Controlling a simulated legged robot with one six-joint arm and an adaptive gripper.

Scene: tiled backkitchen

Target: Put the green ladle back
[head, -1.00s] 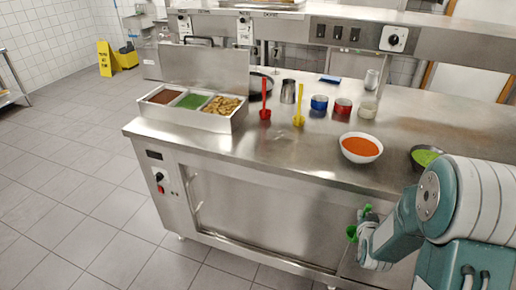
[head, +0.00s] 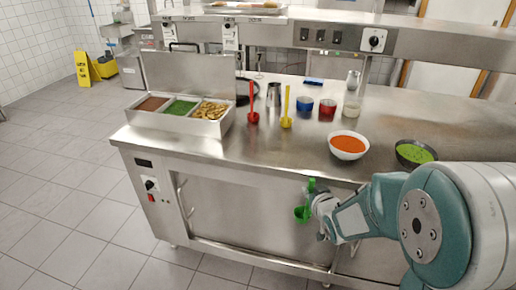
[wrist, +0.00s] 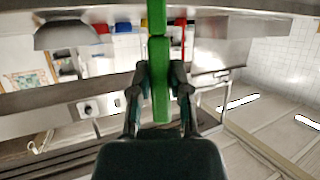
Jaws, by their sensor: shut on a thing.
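The green ladle (head: 302,213) is held in my gripper (head: 318,200), in front of the counter's steel front and below the edge of the worktop. In the wrist view my gripper (wrist: 160,88) is shut on the green handle (wrist: 159,62), which runs up between the two fingers. The ladle's cup shows only in the head view, hanging low with the handle rising above it. A red ladle (head: 252,112) and a yellow ladle (head: 286,112) stand upright on the worktop (head: 275,145), apart from my gripper.
A steel container with food compartments (head: 180,124) stands at the left. A bowl of orange soup (head: 348,144) and a dark bowl of green soup (head: 414,153) stand at the right. A steel cup (head: 273,95), blue tin (head: 304,104) and red tin (head: 327,108) stand behind.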

